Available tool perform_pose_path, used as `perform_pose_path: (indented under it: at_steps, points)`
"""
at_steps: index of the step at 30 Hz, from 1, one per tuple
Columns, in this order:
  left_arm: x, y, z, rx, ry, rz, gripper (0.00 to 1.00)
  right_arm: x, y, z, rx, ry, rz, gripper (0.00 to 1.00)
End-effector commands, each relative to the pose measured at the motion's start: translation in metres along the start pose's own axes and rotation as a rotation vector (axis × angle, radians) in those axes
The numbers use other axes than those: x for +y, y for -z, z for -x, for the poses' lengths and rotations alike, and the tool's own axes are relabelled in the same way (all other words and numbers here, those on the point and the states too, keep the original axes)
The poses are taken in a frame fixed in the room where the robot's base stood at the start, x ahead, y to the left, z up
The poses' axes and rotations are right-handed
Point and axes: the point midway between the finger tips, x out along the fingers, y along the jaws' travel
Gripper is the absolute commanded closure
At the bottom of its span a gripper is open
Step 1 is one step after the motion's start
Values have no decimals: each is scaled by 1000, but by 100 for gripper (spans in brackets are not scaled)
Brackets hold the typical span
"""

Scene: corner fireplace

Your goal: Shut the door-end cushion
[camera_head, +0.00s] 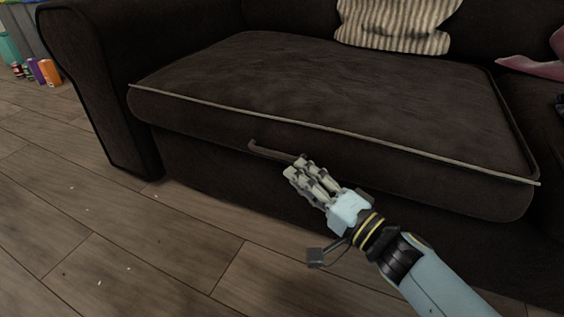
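The dark brown seat cushion (320,85) lies on the sofa at the end beside the left armrest. Pale piping runs along its front upper edge. No clear gap shows between the cushion and the sofa base under it. A short brown strap-like handle (272,151) is on the cushion's front face. My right gripper (297,168) comes in from the lower right, with its fingertips at the right end of the handle. The fingers lie close together and overlap that end, so I cannot tell whether they grip it. My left gripper is out of view.
A striped pillow (398,24) rests at the back of the seat. Part of a pink cloth or pillow (535,66) lies at the right. The armrest (95,80) bounds the left side. Small colourful items (46,72) stand at the far left.

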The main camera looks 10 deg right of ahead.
Motion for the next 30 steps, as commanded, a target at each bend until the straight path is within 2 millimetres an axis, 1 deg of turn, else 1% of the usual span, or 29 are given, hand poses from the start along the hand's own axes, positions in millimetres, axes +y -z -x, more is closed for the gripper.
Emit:
perform_pose_path:
  at_steps: [1,3,7,12,25,26,28,29,30]
  points:
    - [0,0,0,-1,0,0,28,3,-2,14,-3,-8,0,79]
    - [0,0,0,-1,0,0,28,2,-2,26,-3,-5,-1,79]
    - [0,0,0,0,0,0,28,1,-2,42,-4,-1,0,79]
    - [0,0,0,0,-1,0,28,0,-1,50,-3,2,1,79]
    - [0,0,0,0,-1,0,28,0,-2,50,-3,3,0,79]
    - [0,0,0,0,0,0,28,1,-3,51,-3,-1,-2,79]
    - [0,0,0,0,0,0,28,6,-9,61,-6,-20,-13,79]
    - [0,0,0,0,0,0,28,9,-13,68,-9,-32,-19,79]
    - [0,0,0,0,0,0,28,5,-22,78,-30,-47,8,79]
